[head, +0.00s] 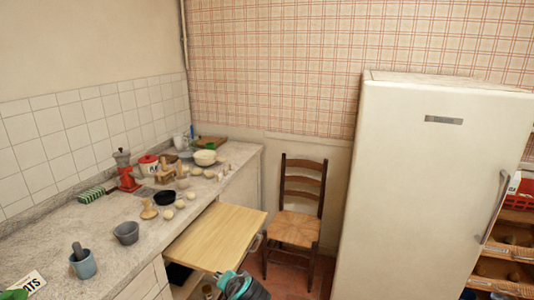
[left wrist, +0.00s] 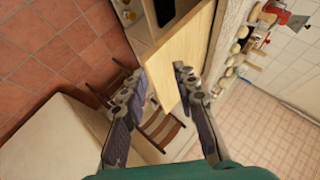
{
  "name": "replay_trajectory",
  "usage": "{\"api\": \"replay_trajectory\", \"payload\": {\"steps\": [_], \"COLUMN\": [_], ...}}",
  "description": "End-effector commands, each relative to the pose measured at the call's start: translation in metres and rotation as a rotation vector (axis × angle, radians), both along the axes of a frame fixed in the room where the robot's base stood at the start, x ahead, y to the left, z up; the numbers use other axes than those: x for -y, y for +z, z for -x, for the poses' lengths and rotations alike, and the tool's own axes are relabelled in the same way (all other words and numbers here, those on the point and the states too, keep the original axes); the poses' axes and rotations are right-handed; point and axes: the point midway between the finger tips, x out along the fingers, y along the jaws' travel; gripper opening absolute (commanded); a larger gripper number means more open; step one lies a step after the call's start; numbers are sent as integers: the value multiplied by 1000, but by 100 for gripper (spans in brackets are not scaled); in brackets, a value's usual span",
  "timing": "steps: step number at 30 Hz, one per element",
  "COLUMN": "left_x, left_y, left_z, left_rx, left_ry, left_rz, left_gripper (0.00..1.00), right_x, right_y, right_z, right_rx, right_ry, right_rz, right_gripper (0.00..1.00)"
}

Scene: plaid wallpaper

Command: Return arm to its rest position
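My left gripper (left wrist: 166,72) is open in the left wrist view, its two dark fingers apart. I see nothing held between them. Behind the fingers is the pale wooden pull-out board (left wrist: 186,52), which also shows in the head view (head: 218,236). A teal and black part of my arm (head: 241,286) shows at the bottom edge of the head view, just in front of the board; fingers cannot be made out there. My right gripper is not in view.
The counter (head: 100,225) at left holds cups, a mortar, a red grinder, bowls and several dough balls. An open drawer is below the board. A wooden chair (head: 297,228) and a white fridge (head: 425,180) stand beyond. Red tiled floor (left wrist: 50,50) is clear.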

Motion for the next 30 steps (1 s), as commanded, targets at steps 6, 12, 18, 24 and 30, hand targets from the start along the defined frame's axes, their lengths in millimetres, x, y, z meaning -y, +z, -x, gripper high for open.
{"api": "replay_trajectory", "payload": {"steps": [6,12,18,24,30], "left_x": [-46,-61,-58,-55,-55], "left_y": [16,14,5,1,1], "left_z": [86,164,214,229,229], "left_rx": [-58,-77,-71,-64,-64], "left_ry": [106,198,262,282,283], "left_rz": [252,490,666,731,734], "left_gripper": [29,29,29,29,29], "right_x": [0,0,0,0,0], "right_y": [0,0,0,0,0], "right_z": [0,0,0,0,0], "right_rx": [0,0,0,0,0], "right_ry": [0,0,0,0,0], "right_rz": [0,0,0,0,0], "right_gripper": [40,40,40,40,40]}}
